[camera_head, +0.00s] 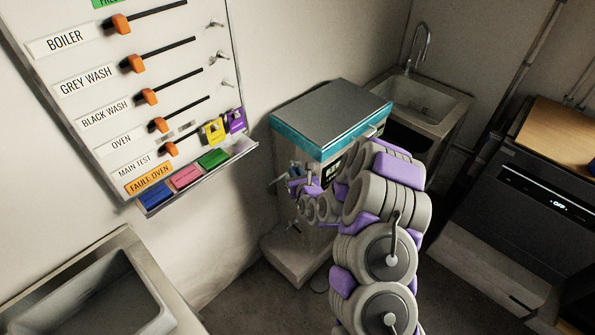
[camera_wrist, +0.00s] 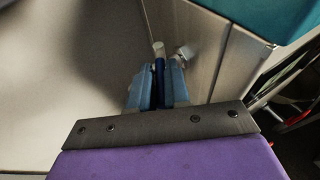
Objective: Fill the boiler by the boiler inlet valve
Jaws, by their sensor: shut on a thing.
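The boiler (camera_head: 330,120) is a box with a grey top, a teal band and metal sides, in the middle of the head view. Its teal edge and metal side panel (camera_wrist: 208,62) show at the upper right of the wrist view. My gripper (camera_wrist: 158,88) is at the boiler's left side. Its blue fingers are shut on a narrow dark blue handle (camera_wrist: 160,68), which looks like the boiler inlet valve's. A small metal fitting (camera_wrist: 183,52) sits just beyond the fingers. In the head view my arm hides much of the boiler's front.
A wall board with orange levers (camera_head: 150,95) and colored tags hangs at the upper left. A sink (camera_head: 425,100) with a tap stands behind the boiler. A metal basin (camera_head: 95,300) is at the lower left. A dark appliance (camera_head: 530,185) stands at the right.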

